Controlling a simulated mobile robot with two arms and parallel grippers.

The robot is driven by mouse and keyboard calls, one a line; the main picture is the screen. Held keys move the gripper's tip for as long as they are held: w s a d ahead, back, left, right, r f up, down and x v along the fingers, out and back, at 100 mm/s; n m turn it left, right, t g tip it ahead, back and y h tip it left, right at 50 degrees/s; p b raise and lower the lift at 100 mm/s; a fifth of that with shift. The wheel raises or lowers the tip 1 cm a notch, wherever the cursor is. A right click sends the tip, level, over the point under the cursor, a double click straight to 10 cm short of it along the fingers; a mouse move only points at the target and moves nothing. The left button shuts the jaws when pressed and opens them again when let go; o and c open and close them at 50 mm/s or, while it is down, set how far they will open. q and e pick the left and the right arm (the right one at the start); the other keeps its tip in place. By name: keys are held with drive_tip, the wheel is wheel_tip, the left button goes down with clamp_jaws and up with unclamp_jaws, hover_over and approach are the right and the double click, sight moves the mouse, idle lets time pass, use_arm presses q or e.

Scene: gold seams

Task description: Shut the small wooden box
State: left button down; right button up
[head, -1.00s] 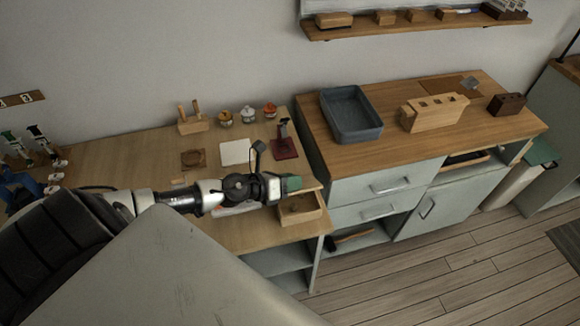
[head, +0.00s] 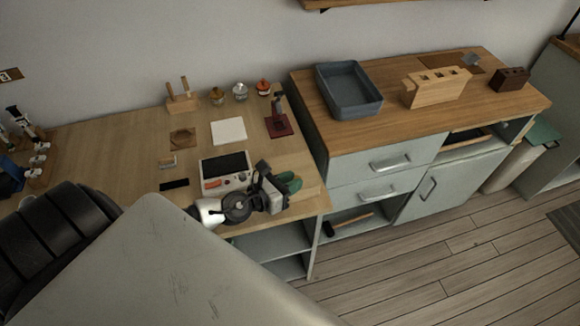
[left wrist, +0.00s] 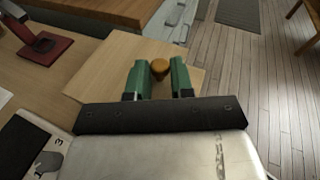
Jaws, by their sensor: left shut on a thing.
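My left gripper (head: 291,183) is at the front right corner of the desk, over the small wooden box's place. In the left wrist view its green fingers (left wrist: 161,78) are on either side of a round orange-brown knob (left wrist: 160,66), shut on it. The knob stands on a flat light-wood panel, which looks like the box's lid (left wrist: 108,62). The box's body and inside are hidden under the panel and gripper, so I cannot tell whether the lid sits fully down. My right gripper is in neither view.
A white device with a dark screen (head: 225,163) lies left of the gripper. A dark red stand (head: 279,125) is behind it. The cabinet (head: 375,160) to the right carries a grey tray (head: 348,112). Open floor (head: 440,260) lies in front.

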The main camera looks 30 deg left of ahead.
use_arm(q)
drive_tip(key=shift+s+d+f, duration=0.1)
drive_tip(key=shift+s+f, duration=0.1)
drive_tip(key=shift+f, duration=0.2)
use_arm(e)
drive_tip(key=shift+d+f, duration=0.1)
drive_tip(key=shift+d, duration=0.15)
use_arm(q)
drive_tip(key=c, duration=1.1)
unclamp_jaws()
drive_tip(key=shift+o, duration=0.5)
drive_tip(key=shift+d+r, duration=0.1)
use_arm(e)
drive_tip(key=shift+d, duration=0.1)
use_arm(q)
drive_tip(key=shift+s+a, duration=0.1)
drive_tip(key=shift+a, duration=0.1)
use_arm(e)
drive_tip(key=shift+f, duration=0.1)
